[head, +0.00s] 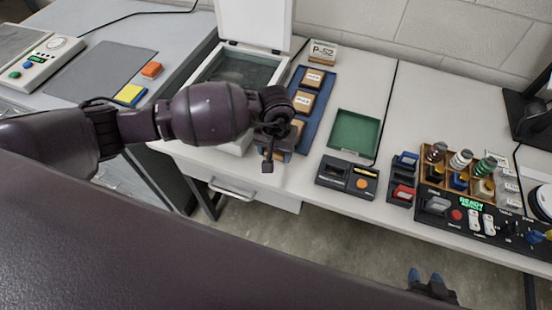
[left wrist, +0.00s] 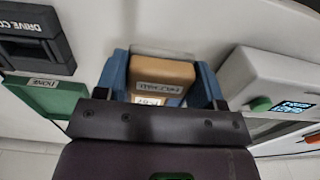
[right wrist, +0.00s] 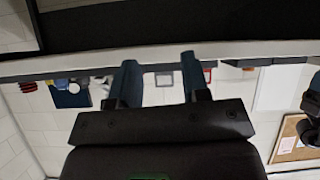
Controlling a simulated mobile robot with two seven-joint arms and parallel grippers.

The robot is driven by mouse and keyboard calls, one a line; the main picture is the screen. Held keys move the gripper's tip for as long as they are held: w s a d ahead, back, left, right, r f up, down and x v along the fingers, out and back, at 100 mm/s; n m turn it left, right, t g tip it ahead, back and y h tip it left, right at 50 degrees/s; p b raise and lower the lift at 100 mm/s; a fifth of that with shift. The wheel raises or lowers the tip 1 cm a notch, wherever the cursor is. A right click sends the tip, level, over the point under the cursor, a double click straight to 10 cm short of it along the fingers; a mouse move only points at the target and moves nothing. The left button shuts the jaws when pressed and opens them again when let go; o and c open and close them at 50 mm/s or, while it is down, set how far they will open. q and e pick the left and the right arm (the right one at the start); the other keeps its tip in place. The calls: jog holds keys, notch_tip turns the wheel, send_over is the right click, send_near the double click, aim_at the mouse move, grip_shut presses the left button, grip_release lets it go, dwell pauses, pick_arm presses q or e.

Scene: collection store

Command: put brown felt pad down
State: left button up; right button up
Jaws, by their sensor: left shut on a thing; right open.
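My left gripper (head: 268,150) is over the front end of a blue tray (head: 314,116). Its blue fingers (left wrist: 162,85) are shut on a brown block with a white label, the brown felt pad (left wrist: 163,72), in the left wrist view. A second white label shows just below it, partly hidden by the gripper. In the head view the arm and gripper cover most of the pad, and I cannot tell whether it touches the tray. My right gripper (head: 426,278) is open and empty, low in front of the table; it also shows in the right wrist view (right wrist: 160,75).
Labelled tan blocks (head: 312,77) sit in the blue tray. A green tray (head: 354,132) lies to its right, behind a black device (head: 347,177). An open-lidded box (head: 238,68) stands left of the tray.

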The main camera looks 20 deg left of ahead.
aim_at(276, 166)
pick_arm(q)
jog(key=shift+f, duration=0.6)
notch_tip(276, 166, down, 2)
jog(key=shift+f, duration=0.55)
pick_arm(e)
jog(key=shift+s+f, duration=0.3)
jog(key=shift+f, duration=0.1)
jog(key=shift+w, duration=0.1)
pick_arm(q)
jog(key=shift+f+b, duration=0.35)
jog(key=shift+b, duration=0.1)
pick_arm(e)
jog(key=shift+w, duration=0.25)
pick_arm(q)
jog(key=shift+s+f, duration=0.1)
